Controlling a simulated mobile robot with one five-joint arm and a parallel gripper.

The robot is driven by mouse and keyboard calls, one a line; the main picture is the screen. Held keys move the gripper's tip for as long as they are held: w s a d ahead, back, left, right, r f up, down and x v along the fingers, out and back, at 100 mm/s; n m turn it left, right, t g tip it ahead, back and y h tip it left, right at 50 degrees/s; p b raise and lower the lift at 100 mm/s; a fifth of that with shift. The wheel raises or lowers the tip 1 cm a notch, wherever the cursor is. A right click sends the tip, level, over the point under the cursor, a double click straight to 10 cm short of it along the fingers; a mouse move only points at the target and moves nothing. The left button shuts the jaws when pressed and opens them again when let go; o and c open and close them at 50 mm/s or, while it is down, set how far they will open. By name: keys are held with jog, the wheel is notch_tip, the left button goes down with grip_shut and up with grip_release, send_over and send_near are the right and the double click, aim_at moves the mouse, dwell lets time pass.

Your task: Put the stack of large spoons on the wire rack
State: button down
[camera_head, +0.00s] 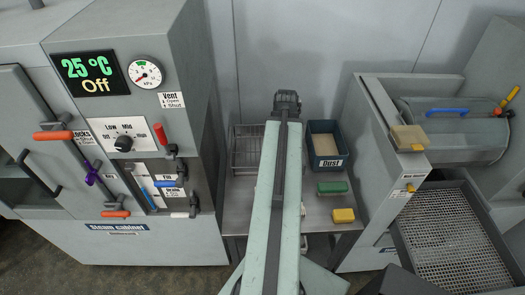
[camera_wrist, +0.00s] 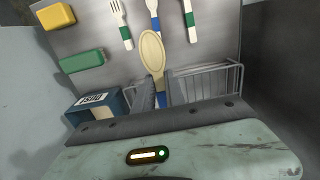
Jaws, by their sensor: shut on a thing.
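The stack of large spoons (camera_wrist: 152,52) shows in the wrist view as pale wooden bowls with a blue band lower on the handle. My gripper (camera_wrist: 160,92) is shut on the handle, its dark fingers on either side. How many spoons are stacked cannot be told. The wire rack (camera_wrist: 212,84) is behind and to the right of the fingers in the wrist view. In the head view the wire rack (camera_head: 246,158) stands at the back left of the metal table, partly behind my arm. My gripper and the held spoons are hidden by the arm there.
Several banded utensils, including a fork (camera_wrist: 121,22), lie near the front. The steam cabinet (camera_head: 140,210) stands left, a machine with a mesh tray (camera_head: 450,240) right.

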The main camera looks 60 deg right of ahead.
notch_tip(320, 180, down, 6)
jog(key=b, duration=0.4)
jog(key=w+d, duration=0.3)
jog(key=w, duration=0.1)
jog(key=w+d+f+b, duration=0.1)
jog(key=w+d, duration=0.6)
jog(key=w, duration=0.1)
jog(key=shift+w+d+f, duration=0.15)
jog(key=shift+w+d, duration=0.1)
jog(key=shift+w, duration=0.05)
notch_tip(320, 180, down, 4)
jog(key=b, duration=0.4)
jog(key=shift+r, duration=0.25)
jog(key=shift+f, duration=0.2)
jog(key=c, duration=1.4)
grip_release()
jog(key=shift+r, duration=0.1)
